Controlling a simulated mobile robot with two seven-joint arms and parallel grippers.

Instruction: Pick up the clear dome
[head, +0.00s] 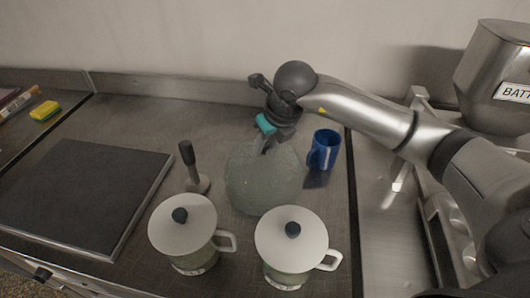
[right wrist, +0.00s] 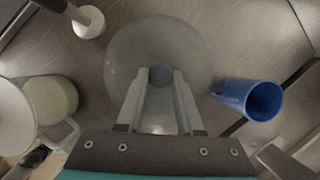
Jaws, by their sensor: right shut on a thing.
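The clear dome (head: 262,182) is a pale, see-through, rounded cover in the middle of the counter in the head view. In the right wrist view the dome (right wrist: 196,52) shows as a round disc below the fingers. My right gripper (head: 266,148) comes down on its top from above. Its two fingers (right wrist: 161,82) are shut on the dome's dark round knob (right wrist: 161,75). The dome looks upright; I cannot tell whether its rim touches the counter. My left gripper is not in view.
Two lidded mugs (head: 183,226) (head: 292,241) stand in front of the dome. A blue mug (head: 323,150) is close on its right, and a dark-handled tool (head: 190,168) on its left. A dark slab (head: 82,195) lies far left. A metal urn (head: 495,75) is at right.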

